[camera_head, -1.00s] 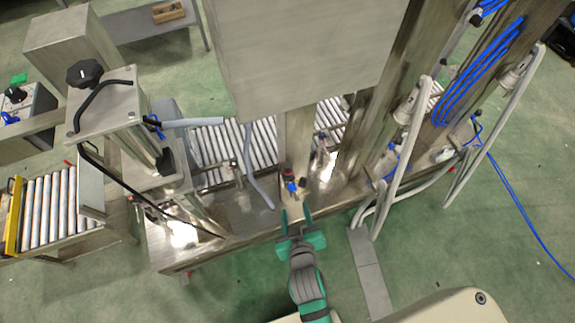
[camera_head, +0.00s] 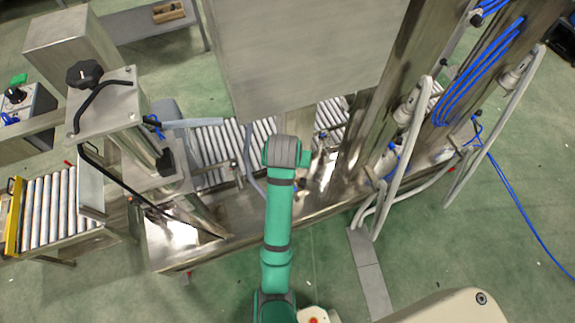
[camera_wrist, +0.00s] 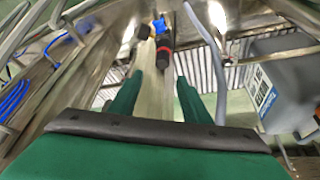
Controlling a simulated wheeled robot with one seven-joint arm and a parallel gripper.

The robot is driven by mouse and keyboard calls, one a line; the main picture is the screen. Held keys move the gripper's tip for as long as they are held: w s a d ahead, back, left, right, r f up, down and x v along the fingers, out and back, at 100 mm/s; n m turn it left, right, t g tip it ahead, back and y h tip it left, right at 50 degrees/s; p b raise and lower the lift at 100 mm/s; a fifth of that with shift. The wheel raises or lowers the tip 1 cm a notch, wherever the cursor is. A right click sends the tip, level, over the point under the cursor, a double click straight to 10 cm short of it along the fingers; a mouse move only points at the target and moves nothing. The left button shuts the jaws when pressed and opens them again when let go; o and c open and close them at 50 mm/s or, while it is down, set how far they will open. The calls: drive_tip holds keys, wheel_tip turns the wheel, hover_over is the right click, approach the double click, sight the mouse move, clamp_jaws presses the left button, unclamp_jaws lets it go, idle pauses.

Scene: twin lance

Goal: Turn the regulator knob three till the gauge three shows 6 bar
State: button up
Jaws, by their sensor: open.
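In the wrist view, my gripper (camera_wrist: 158,76) is open, with its two green fingers apart and nothing between them. Beyond the fingertips, near the top middle, is a black regulator knob (camera_wrist: 164,45) with a red ring at its near end. A blue fitting (camera_wrist: 159,25) sits just above it and a second dark round part (camera_wrist: 143,32) to its left. I cannot read any number on the knob, and no gauge face is readable. In the head view, my arm covers the regulator and the gripper's fingers are hidden.
The steel machine frame (camera_head: 330,200) carries the fittings. Grey hoses (camera_wrist: 205,45) and a grey labelled box (camera_wrist: 280,85) are right in the wrist view. Bent pipes (camera_head: 405,150) and blue tubes (camera_head: 480,75) stand to the right. Green floor is open in front.

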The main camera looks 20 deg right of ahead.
drive_tip(key=x, duration=1)
drive_tip(key=shift+a+f, duration=0.3)
drive_tip(key=shift+f, duration=0.05)
drive_tip(key=shift+c, duration=0.4)
drive_tip(key=c, duration=1)
